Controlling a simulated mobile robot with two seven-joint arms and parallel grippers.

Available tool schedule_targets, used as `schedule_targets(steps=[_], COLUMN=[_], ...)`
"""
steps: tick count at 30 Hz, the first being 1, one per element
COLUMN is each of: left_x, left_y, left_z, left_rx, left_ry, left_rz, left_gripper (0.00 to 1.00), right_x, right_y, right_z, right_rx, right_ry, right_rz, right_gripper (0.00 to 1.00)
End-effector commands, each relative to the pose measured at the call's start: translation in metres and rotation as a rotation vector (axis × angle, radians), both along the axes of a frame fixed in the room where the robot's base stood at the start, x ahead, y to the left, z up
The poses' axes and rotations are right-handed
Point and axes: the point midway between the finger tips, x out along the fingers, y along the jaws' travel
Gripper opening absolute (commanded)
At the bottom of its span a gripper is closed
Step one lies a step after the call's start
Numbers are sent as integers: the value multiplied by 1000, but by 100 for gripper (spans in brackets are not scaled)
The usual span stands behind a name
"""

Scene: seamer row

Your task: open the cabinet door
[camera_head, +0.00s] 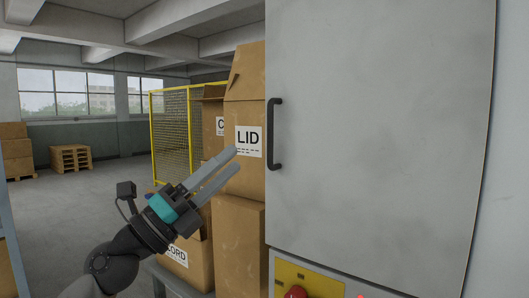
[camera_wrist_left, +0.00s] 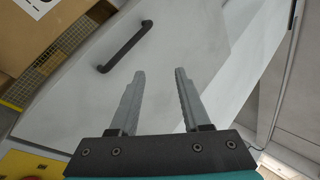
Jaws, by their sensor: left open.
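The grey cabinet door (camera_head: 385,130) fills the right half of the head view and looks closed. Its black bar handle (camera_head: 275,134) stands upright near the door's left edge. My left gripper (camera_head: 234,160) is open and empty, left of the handle and apart from it, with its fingers pointing up and right. In the left wrist view the handle (camera_wrist_left: 125,46) lies beyond and to the left of the open fingers (camera_wrist_left: 160,75), with the grey door behind them. My right gripper is not in view.
Cardboard boxes (camera_head: 238,225) are stacked just left of the cabinet, behind my left gripper. A yellow panel (camera_head: 308,279) with a red button (camera_head: 296,292) is below the door. A yellow mesh fence (camera_head: 172,135) and a wooden pallet stack (camera_head: 71,158) stand farther back. Open floor lies at left.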

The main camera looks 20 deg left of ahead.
Motion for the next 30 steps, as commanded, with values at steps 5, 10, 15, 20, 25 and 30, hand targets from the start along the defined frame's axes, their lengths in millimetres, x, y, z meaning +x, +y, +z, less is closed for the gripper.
schedule_targets(steps=[5,10,15,20,25,30], left_x=[-10,-9,-8,-2,16,46], left_y=[-9,17,43,46,33,15], left_z=[32,42,48,50,52,52], left_rx=[540,884,1041,1071,1069,1065], left_ry=[-127,-119,-79,-65,-68,-67], left_rz=[91,239,340,362,357,356], left_gripper=[47,47,47,47,47,47], right_x=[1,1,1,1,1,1], right_y=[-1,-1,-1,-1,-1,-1], right_z=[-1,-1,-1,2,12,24], right_rx=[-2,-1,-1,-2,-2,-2], right_ry=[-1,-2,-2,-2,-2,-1], right_rz=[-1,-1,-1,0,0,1], right_gripper=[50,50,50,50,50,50])
